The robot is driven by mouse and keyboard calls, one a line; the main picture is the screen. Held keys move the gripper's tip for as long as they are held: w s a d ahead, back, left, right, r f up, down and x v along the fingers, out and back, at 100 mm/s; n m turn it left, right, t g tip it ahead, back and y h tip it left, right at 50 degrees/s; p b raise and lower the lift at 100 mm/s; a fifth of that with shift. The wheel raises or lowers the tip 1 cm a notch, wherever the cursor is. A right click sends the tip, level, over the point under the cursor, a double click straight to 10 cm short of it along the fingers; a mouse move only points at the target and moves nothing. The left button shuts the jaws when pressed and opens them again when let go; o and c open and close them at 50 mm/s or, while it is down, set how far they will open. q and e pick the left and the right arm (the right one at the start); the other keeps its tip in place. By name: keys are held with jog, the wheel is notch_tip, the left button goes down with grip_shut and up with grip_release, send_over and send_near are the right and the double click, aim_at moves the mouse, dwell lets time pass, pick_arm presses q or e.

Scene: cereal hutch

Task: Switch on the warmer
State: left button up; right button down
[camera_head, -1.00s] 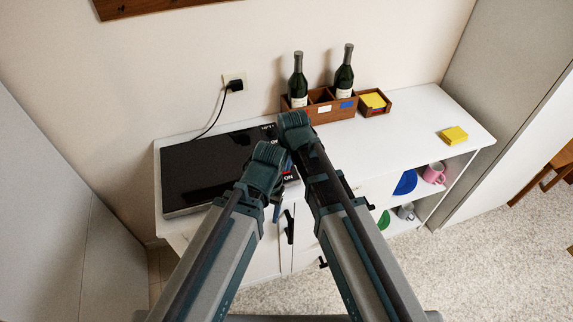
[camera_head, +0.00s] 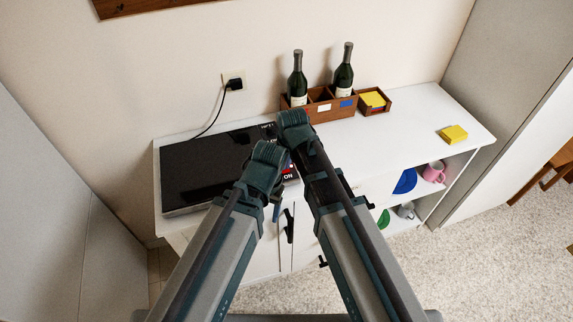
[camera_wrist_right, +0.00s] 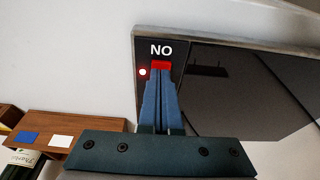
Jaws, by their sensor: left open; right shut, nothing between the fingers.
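The warmer (camera_head: 205,168) is a flat black glossy plate on the left of the white cabinet top, with a control strip along its right side. In the right wrist view the strip shows a red switch (camera_wrist_right: 160,65) under a label that reads NO from this side, and a small glowing red lamp (camera_wrist_right: 142,72) beside it. My right gripper (camera_wrist_right: 161,76) is shut and empty, its fingertips at the switch; I cannot tell whether they touch. In the head view my arms hide part of the strip. My left gripper (camera_head: 277,206) is open at the warmer's front right corner, mostly hidden by its wrist.
A wooden box (camera_head: 325,107) with two bottles and a smaller box with yellow notes (camera_head: 373,100) stand behind to the right. A yellow block (camera_head: 453,134) lies at the cabinet's right end. A black cord runs from the warmer to the wall socket (camera_head: 234,83). The cabinet top's middle right is clear.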

jog(key=shift+w+a+r, duration=0.1)
jog(key=shift+w+r, duration=0.1)
jog(key=shift+w, duration=0.1)
jog(key=shift+r, duration=0.1)
jog(key=shift+r+p, duration=0.5)
jog(key=shift+p, duration=0.25)
jog(key=s+p+v, duration=0.2)
jog(key=p+v, duration=0.9)
jog(key=v, duration=0.1)
jog(key=shift+d+p, duration=0.3)
jog(key=shift+d, duration=0.1)
jog(key=shift+f, duration=0.1)
